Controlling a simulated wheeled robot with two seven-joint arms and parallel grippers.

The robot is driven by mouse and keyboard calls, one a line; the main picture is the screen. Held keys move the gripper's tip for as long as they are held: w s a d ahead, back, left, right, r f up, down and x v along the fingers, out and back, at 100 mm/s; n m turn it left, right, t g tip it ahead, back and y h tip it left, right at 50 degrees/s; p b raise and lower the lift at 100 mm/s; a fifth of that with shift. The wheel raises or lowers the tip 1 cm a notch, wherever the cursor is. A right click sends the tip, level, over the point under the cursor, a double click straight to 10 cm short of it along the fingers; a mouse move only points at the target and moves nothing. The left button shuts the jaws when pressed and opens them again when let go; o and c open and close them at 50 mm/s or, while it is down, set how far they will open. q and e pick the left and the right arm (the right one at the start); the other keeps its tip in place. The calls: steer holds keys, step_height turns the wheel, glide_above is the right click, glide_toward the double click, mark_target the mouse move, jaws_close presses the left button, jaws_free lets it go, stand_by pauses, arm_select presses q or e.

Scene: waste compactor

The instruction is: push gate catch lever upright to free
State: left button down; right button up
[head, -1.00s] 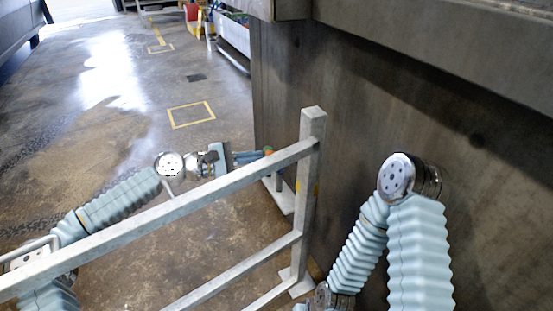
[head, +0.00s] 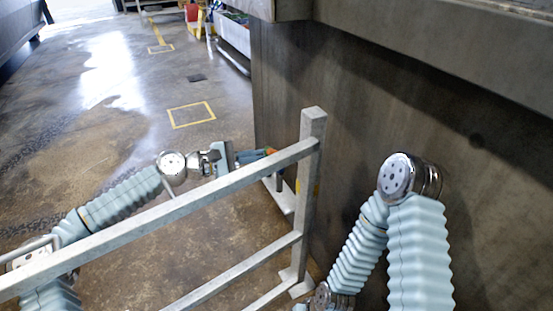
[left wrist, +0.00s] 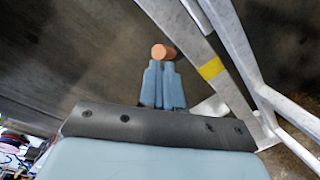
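The grey metal gate (head: 313,150) has rails running from the lower left to its end post beside the compactor wall. My left gripper (head: 258,156) is behind the top rail, close to the gate's end post, and points right. In the left wrist view its two blue fingers (left wrist: 162,84) are side by side and shut. A round orange knob (left wrist: 163,51), apparently the end of the catch lever, is just past the fingertips. I cannot tell whether they touch it. The rest of the lever and its tilt are hidden. My right gripper is not in view.
The compactor's dark metal wall (head: 450,130) rises on the right, close to my right arm. A yellow band (left wrist: 211,68) marks a gate post in the left wrist view. Open floor (head: 130,130) with a yellow painted square lies to the left.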

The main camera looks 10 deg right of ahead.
arm_select(q)
steer(key=shift+d+f, duration=0.1)
steer(key=shift+f, duration=0.1)
steer(key=shift+r, duration=0.1)
steer(key=v, duration=0.8)
steer(key=shift+w+r, duration=0.35)
steer(key=shift+r, duration=0.05)
stand_by(0.3)
